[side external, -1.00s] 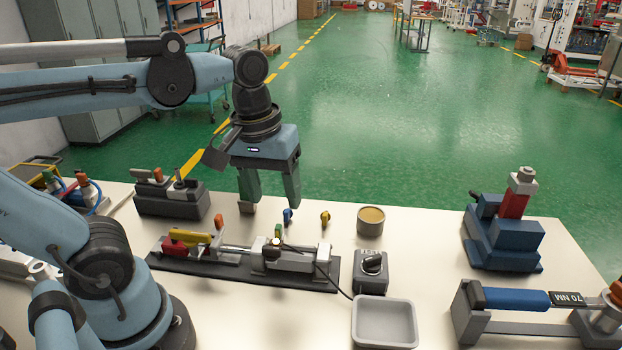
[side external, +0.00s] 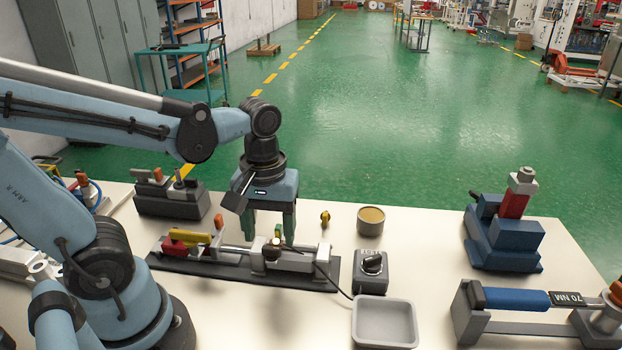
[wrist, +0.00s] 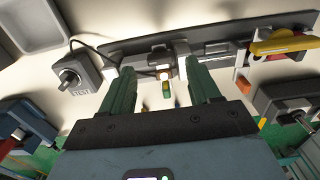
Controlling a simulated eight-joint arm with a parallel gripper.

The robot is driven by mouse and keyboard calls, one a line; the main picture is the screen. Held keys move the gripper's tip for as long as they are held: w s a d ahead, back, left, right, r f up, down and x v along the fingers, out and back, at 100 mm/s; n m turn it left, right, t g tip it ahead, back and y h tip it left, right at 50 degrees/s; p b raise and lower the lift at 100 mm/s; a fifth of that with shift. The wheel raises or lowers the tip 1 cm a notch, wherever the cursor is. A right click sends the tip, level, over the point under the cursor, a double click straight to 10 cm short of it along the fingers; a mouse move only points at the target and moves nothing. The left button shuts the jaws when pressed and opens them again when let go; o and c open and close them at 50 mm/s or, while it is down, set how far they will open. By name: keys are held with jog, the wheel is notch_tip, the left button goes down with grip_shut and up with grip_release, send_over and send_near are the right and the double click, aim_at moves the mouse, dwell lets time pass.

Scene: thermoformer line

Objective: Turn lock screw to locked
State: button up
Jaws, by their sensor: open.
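A clamp fixture on a dark base plate (side external: 220,267) lies on the bench, with a yellow handle, a red block and a grey slide body. A small brass-coloured knob (side external: 271,251), seemingly the lock screw, sits on it with a green-and-yellow tab (side external: 278,232) behind. In the wrist view the knob (wrist: 165,73) and tab (wrist: 166,88) show between my fingers. My gripper (side external: 268,238) points down, open and empty, just behind the fixture in the side view. It also shows in the wrist view (wrist: 156,62). I cannot tell whether the fingers touch anything or read the lock position.
A grey box with a black knob (side external: 372,264) stands right of the fixture, its cable running to the fixture. Blue-and-red equipment (side external: 505,235) stands farther right.

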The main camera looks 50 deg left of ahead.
aim_at(271, 248)
jog(key=shift+f, duration=1.5)
jog(key=shift+c, duration=0.3)
jog(key=c, duration=1)
